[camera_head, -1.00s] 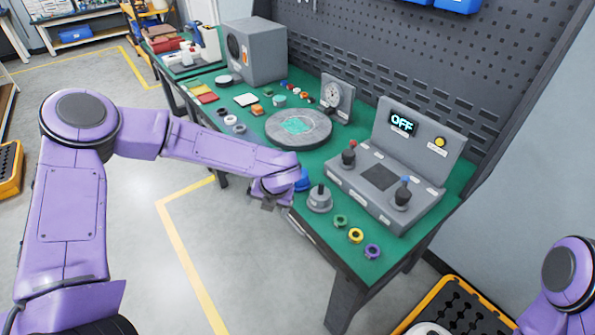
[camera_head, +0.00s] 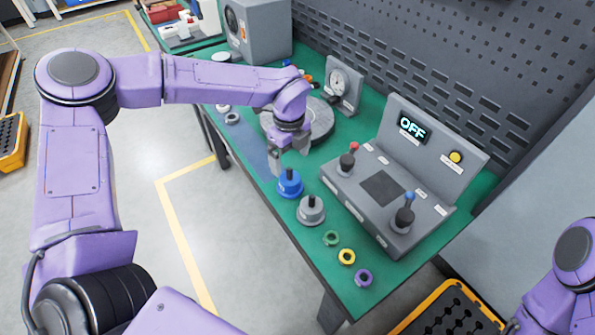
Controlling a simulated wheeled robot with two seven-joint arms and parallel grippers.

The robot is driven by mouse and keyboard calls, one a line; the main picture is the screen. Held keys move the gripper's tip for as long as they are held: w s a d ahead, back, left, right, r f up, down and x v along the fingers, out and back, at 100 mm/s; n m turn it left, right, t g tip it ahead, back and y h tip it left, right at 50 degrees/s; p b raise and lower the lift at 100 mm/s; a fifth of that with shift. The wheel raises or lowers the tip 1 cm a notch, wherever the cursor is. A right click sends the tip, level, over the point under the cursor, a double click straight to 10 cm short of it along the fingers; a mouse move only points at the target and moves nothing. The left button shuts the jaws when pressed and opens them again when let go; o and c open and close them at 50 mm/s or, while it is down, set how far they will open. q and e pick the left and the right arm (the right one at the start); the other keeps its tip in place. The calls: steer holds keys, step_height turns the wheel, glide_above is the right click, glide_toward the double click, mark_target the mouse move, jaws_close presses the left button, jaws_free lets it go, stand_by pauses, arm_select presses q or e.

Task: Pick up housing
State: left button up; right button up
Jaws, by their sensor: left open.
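A blue housing-like part (camera_head: 289,186) with a dark top post stands upright near the front edge of the green bench (camera_head: 348,262). A similar grey part (camera_head: 311,213) stands just in front of it. Which one the task calls the housing cannot be told. My left gripper (camera_head: 288,163) points down with open jaws, just behind and above the blue part. It looks empty, and contact with the part cannot be made out. My left forearm and wrist hide much of the round grey plate (camera_head: 319,122). My right gripper is out of view.
Green, yellow and purple rings (camera_head: 347,257) lie near the front corner. A grey control box (camera_head: 385,190) with two levers and an "OFF" display stands to the right. A dial gauge (camera_head: 340,84) and a grey machine (camera_head: 260,32) stand behind.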

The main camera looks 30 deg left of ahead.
mark_target(290, 178)
arm_select(q)
step_height(290, 178, down, 10)
steer(key=p, duration=0.3)
steer(key=shift+a+r, duration=0.1)
steer(key=shift+r, duration=0.05)
steer(key=c, duration=1.5)
steer(key=shift+r, duration=0.1)
steer(key=shift+c, duration=0.5)
